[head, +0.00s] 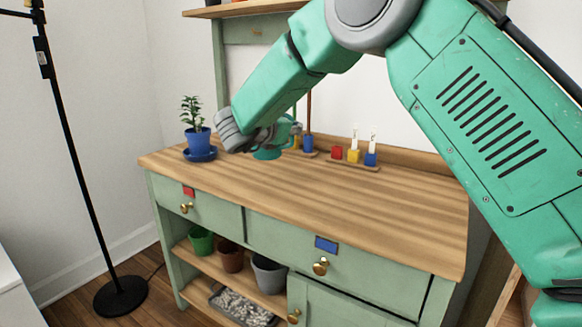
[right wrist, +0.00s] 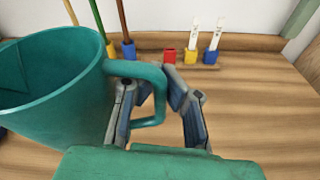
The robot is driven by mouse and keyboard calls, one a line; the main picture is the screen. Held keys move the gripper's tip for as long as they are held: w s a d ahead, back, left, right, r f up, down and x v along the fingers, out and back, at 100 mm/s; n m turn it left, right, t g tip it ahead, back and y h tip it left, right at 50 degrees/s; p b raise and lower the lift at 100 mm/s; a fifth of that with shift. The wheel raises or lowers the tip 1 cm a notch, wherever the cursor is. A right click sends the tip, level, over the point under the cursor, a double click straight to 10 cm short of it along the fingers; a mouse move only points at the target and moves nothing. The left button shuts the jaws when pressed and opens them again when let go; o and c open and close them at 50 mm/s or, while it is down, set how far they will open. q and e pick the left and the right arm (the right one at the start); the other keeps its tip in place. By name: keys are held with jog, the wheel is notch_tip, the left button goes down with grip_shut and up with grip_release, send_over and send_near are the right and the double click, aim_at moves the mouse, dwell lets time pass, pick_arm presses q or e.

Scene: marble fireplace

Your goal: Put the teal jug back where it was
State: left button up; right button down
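The teal jug (head: 267,154) is at the back left of the wooden top, partly hidden behind my right gripper in the head view. In the right wrist view the jug (right wrist: 60,95) fills the left side, its mouth facing up and its handle (right wrist: 160,95) towards the right. My right gripper (head: 284,132) is at the handle. In the right wrist view its fingers (right wrist: 152,85) stand on either side of the handle's outer bar, with a gap showing beside the left finger. The jug's base is cut off there, so contact with the top is unclear. My left gripper is out of view.
A potted plant (head: 197,133) on a blue saucer (head: 200,154) stands left of the jug. Behind are tools in coloured blocks (head: 308,143) and a rack (head: 353,163) with red, yellow and blue blocks. The front and right of the wooden top (head: 370,215) are clear.

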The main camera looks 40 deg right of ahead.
notch_tip(320, 180, down, 7)
jog(key=shift+w+f+b, duration=0.1)
jog(key=shift+b, duration=0.9)
jog(key=c, duration=1.7)
grip_release()
jog(key=shift+a, duration=0.15)
jog(key=p+v, duration=0.2)
jog(key=v, duration=1)
jog(key=shift+p, duration=0.3)
